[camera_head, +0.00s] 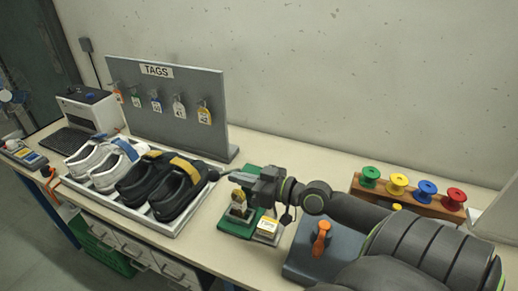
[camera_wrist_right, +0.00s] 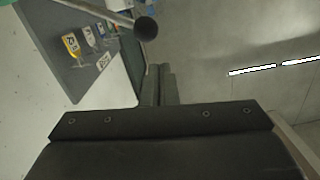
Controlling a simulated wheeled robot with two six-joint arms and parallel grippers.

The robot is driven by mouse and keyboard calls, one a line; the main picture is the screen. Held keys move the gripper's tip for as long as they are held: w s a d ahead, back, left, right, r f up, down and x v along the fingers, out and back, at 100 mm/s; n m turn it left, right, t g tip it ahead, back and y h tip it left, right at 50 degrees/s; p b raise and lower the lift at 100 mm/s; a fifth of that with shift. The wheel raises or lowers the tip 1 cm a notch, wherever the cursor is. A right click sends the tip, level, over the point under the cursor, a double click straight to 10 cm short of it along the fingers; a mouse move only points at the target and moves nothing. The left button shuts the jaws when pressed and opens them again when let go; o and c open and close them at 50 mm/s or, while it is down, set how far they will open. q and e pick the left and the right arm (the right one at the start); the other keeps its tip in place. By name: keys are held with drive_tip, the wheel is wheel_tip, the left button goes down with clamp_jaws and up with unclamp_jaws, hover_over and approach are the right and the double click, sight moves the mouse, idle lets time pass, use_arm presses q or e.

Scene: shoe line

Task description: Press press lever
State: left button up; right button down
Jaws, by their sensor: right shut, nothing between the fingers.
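The press has a green base (camera_head: 236,222) on the bench right of the shoe tray, with a small yellow-and-metal part at its middle. Its lever ends in a dark ball knob (camera_head: 213,175); in the right wrist view the knob (camera_wrist_right: 146,28) and its pale rod (camera_wrist_right: 105,12) show at the top, beyond my fingertips. My right gripper (camera_head: 242,178) is shut and empty, above the press with its fingers pointing left toward the knob. It also shows in the right wrist view (camera_wrist_right: 156,75). I cannot tell whether it touches the lever. My left gripper is not in view.
A tray (camera_head: 150,213) of white and black shoes stands left of the press. The tag board (camera_head: 215,130) is behind. An orange-handled device (camera_head: 320,240) and a spool rack (camera_head: 408,199) are to the right.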

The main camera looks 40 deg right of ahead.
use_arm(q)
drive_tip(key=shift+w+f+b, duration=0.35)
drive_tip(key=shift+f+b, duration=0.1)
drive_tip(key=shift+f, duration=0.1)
use_arm(e)
drive_tip(key=v, duration=0.4)
drive_tip(key=shift+s+d, duration=0.15)
drive_tip(key=shift+s, duration=0.2)
